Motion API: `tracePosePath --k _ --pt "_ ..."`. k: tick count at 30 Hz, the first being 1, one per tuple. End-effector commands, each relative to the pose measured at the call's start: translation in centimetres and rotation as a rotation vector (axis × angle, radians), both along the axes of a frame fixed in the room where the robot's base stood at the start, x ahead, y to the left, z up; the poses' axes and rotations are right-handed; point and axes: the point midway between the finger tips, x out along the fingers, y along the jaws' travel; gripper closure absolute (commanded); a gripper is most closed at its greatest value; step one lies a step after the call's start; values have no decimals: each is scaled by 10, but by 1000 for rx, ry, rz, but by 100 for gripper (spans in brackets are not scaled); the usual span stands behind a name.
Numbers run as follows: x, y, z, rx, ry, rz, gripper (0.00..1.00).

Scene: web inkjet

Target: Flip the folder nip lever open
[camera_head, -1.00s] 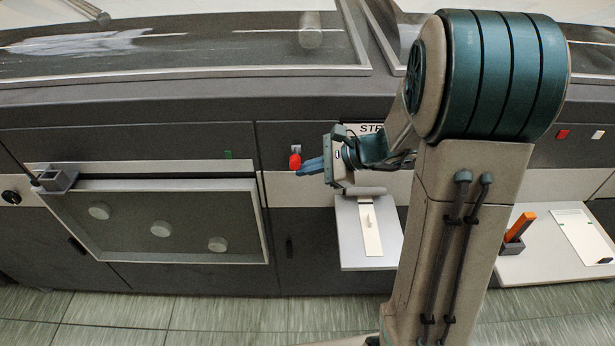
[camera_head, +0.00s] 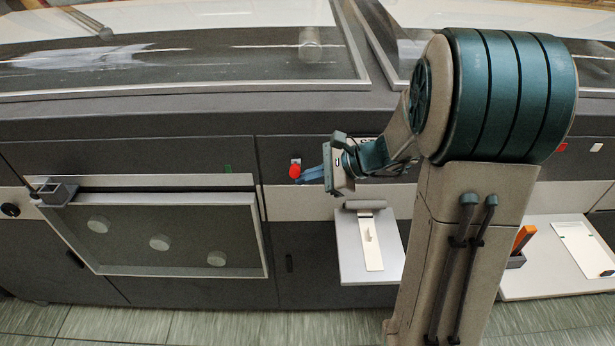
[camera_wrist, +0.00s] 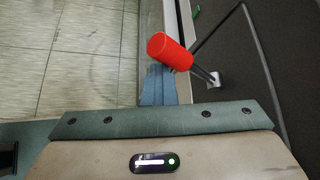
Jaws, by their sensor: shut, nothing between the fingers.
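The lever has a red cylindrical knob (camera_head: 294,172) and a small pale bracket on the machine's dark front, left of centre in the head view. In the wrist view its red knob (camera_wrist: 169,51) stands at upper centre, with a dark shaft running to a pale bracket at the right. My gripper (camera_head: 302,178) has its blue fingers shut and empty, pointing left at the knob from the right. In the wrist view the blue gripper fingers (camera_wrist: 157,84) are together just below the knob and slightly overlapped by it. I cannot tell whether they touch it.
A framed panel (camera_head: 161,197) with round knobs stands out at the left. A pale tray (camera_head: 352,258) with a roller projects below my gripper. Another tray (camera_head: 540,280) with an orange-handled item is at the right. Green tiled floor lies in front.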

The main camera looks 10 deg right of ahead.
Motion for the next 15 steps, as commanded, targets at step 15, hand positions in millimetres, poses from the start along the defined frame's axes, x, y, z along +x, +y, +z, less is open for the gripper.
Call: tracePosePath --k 15 --pt "-6 -27 -21 0 -9 -1 100"
